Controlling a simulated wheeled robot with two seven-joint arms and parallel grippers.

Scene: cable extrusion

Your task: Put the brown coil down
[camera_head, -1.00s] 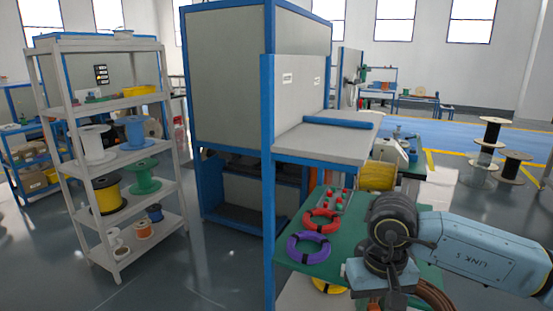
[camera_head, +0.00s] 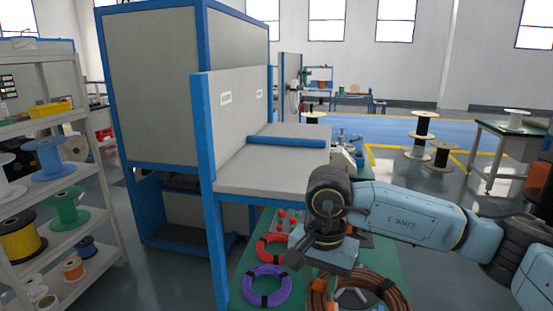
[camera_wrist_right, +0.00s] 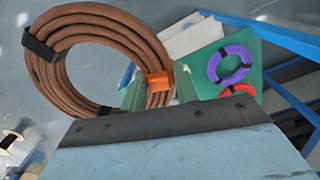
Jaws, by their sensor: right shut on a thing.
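The brown coil (camera_head: 384,291) is a thick ring of brown cable with black and orange bands, at the lower right of the head view. My right gripper (camera_head: 322,282) is at the coil's left side, its fingers mostly hidden under the wrist. In the right wrist view the brown coil (camera_wrist_right: 98,40) fills the upper left, and my right gripper (camera_wrist_right: 158,92) is shut on its rim near the orange band. The coil appears above and in front of the green table (camera_head: 240,262); I cannot tell its exact height. My left gripper is not in view.
A purple coil (camera_head: 266,286) and a red coil (camera_head: 272,249) lie on the green table, left of my gripper. A grey platform with a blue bar (camera_head: 290,142) stands behind. Shelves of spools (camera_head: 50,200) stand at the left. Open floor lies at the right.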

